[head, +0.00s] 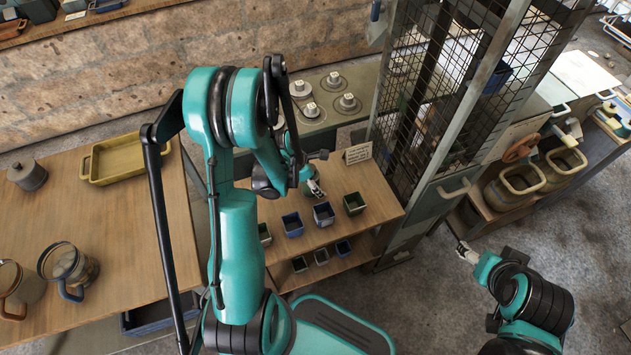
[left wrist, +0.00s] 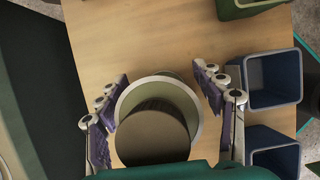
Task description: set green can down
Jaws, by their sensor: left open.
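In the left wrist view the green can (left wrist: 152,135) stands upright on the wooden tabletop, seen from above as a dark round top inside a pale green rim. My left gripper (left wrist: 160,92) is open, with one finger on each side of the can. I cannot tell whether either finger touches it. In the head view my left gripper (head: 314,188) is low over the small wooden table (head: 375,190), and my arm hides most of the can there. My right gripper (head: 466,252) is away at the right over the floor; its jaws are too small to read.
A small sign (head: 357,153) stands at the back. A mesh cage (head: 430,95) rises at the right. Several small boxes sit on the lower shelf.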

